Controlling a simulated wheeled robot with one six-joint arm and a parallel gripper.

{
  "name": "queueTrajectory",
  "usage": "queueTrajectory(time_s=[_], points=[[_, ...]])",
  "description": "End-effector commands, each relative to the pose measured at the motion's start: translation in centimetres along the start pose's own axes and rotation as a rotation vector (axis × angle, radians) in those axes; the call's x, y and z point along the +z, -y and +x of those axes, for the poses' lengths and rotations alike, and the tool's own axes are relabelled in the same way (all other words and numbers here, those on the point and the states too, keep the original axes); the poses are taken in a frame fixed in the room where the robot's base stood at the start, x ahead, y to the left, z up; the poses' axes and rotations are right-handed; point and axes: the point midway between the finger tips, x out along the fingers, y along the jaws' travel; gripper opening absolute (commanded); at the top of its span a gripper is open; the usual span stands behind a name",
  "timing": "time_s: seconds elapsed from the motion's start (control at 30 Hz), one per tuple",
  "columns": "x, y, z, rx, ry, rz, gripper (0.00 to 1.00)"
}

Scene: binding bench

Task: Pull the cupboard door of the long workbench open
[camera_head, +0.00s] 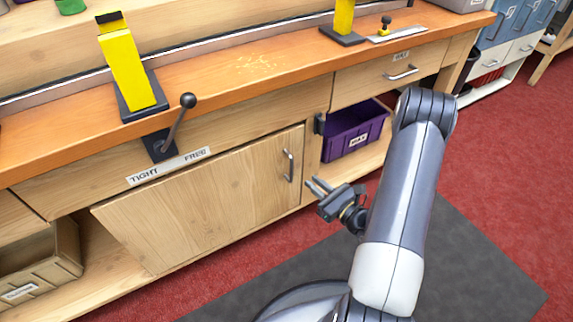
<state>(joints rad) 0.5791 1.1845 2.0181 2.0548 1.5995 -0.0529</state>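The wooden cupboard door (205,205) is in the front of the long workbench (230,93), below the top rail. Its metal bar handle (288,166) stands upright near the door's right edge. The door looks shut or nearly so; I cannot tell if there is a small gap. My gripper (314,185) is just right of and slightly below the handle in the picture, apart from it. Its two fingers point left toward the door, are spread a little and have nothing between them.
A lever with a black knob (187,101) leans over a "TIGHT / FREE" label (168,166) above the door. A purple bin (352,133) sits in the opening to the right, below a drawer (390,77). A tan crate (42,262) is at left. A grey mat (470,265) lies on the red floor.

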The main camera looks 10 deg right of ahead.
Motion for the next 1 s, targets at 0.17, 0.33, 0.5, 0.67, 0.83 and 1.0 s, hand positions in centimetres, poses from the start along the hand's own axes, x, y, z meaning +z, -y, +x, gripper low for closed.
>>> queueTrajectory(time_s=[0.17, 0.33, 0.5, 0.67, 0.83, 1.0], points=[[0.0, -0.2, 2.0, 0.007, 0.001, -0.003, 0.15], [0.0, -0.2, 5.0, 0.008, 0.002, -0.005, 0.15], [0.0, -0.2, 7.9, 0.008, 0.002, -0.003, 0.15], [0.0, -0.1, 9.8, 0.005, 0.001, -0.003, 0.15], [0.1, -0.2, 10.5, 0.005, 0.000, -0.001, 0.15], [0.1, -0.1, 10.5, 0.004, 0.000, -0.001, 0.15]])
